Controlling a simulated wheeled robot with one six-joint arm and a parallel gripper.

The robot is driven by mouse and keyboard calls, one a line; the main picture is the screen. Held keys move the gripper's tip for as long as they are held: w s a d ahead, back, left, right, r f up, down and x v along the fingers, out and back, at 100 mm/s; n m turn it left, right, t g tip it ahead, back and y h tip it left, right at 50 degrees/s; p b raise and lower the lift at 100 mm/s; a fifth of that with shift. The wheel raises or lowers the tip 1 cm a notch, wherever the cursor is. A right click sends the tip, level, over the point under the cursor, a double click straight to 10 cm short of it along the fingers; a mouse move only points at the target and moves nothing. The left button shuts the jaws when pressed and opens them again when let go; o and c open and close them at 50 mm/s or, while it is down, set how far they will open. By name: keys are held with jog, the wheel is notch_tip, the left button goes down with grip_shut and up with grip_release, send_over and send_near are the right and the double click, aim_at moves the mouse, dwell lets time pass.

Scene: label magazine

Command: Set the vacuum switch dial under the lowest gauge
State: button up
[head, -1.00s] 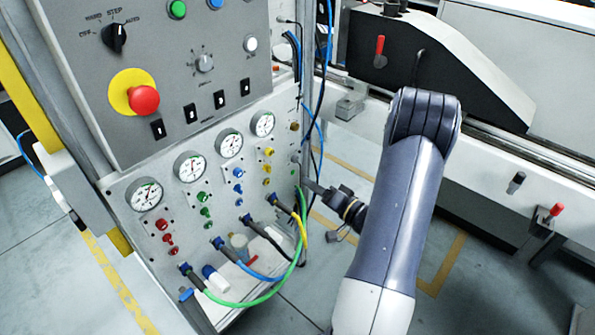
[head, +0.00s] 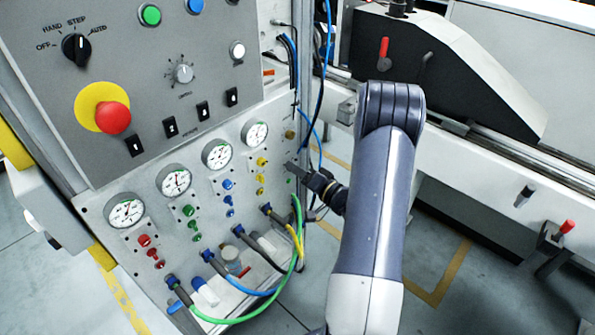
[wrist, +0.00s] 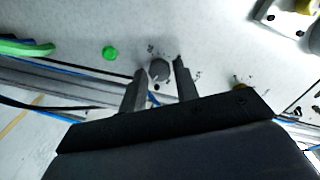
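The lower white panel carries a slanting row of gauges; the lowest in the head view is the left gauge (head: 126,211), with red knobs (head: 145,241) under it. My gripper (head: 290,167) is at the panel's right edge, beyond the highest gauge (head: 256,134). In the wrist view, my gripper (wrist: 161,72) is open, with one finger on each side of a small round grey dial (wrist: 159,69). Small dark marks surround this dial. Whether the fingers touch it cannot be told. In the head view the dial is hard to make out by the fingertips. No label is readable there.
A green button (wrist: 110,53) is left of the fingers and a brass fitting (wrist: 239,87) right of them. The upper grey control box (head: 160,90) overhangs the gauges.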

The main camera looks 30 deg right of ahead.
grip_shut()
jog(key=shift+f+b, duration=0.1)
jog(key=shift+b, duration=0.25)
jog(key=shift+a+f+n+b, duration=0.1)
jog(key=shift+a+n+b, duration=0.05)
jog(key=shift+n+b, duration=12.75)
jog(key=shift+n+p, duration=0.4)
jog(key=shift+n, duration=0.2)
